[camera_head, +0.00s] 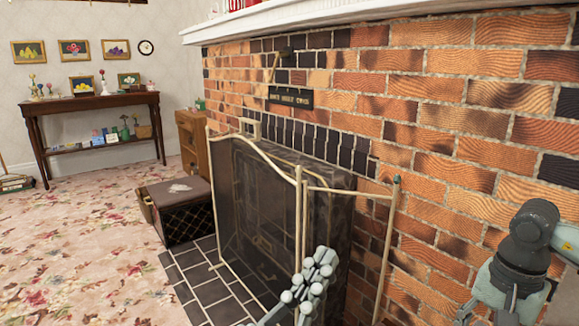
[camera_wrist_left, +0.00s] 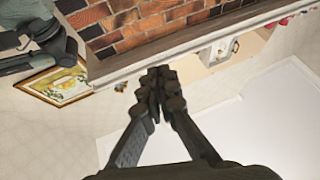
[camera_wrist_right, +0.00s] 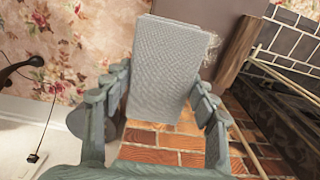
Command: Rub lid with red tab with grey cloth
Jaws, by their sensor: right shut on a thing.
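The grey cloth (camera_wrist_right: 167,70) is a folded, woven-looking block in the right wrist view. My right gripper (camera_wrist_right: 163,95) is shut on it, one finger on each side. In the head view a grey arm part of mine shows at lower right, but the cloth does not. My left gripper (camera_head: 311,275) is at the bottom centre of the head view, in front of the fireplace screen. In the left wrist view its fingertips (camera_wrist_left: 161,82) are together with nothing seen between them. I cannot make out a lid with a red tab in any view.
A metal-framed fireplace screen (camera_head: 262,225) stands before the brick wall (camera_head: 450,120). A white mantel (camera_head: 300,15) runs above, with a red thing on it. A dark box (camera_head: 185,212) with a pale patch on top stands left. Carpet (camera_head: 80,250) beyond is open.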

